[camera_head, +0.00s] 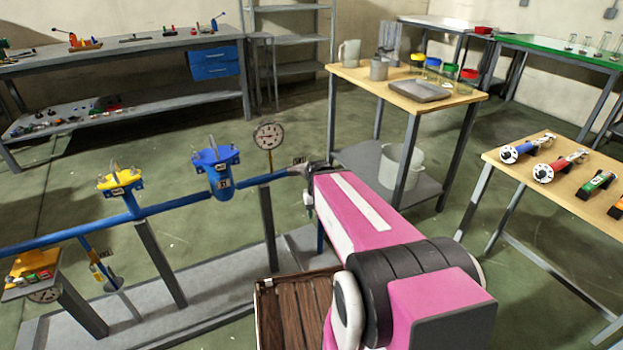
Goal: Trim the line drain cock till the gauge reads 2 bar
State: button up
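A round dial gauge (269,136) stands on a thin yellow stem above the right part of a blue pipe line (170,208). Its scale is too small to read. No drain cock can be made out for certain; the pipe's right end is partly hidden by my pink arm. My gripper (306,183) is at that right end, just right of and below the gauge, next to a small dark tag (299,162). The arm covers most of the gripper, so its fingers and any contact cannot be told.
A blue-topped fitting (216,168) and a yellow-topped fitting (120,181) sit on the pipe. A yellow box with buttons (32,272) is at lower left. A wooden slatted crate (296,312) lies below my arm. Wooden tables (345,72) stand at the right.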

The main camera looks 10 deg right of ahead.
aim_at(96, 275)
jog(key=l+u, duration=0.5)
jog(key=l, duration=0.55)
jog(key=u, duration=1.7)
jog(key=i+j+u, duration=0.2)
jog(key=i+j, duration=0.4)
jog(key=i, duration=0.1)
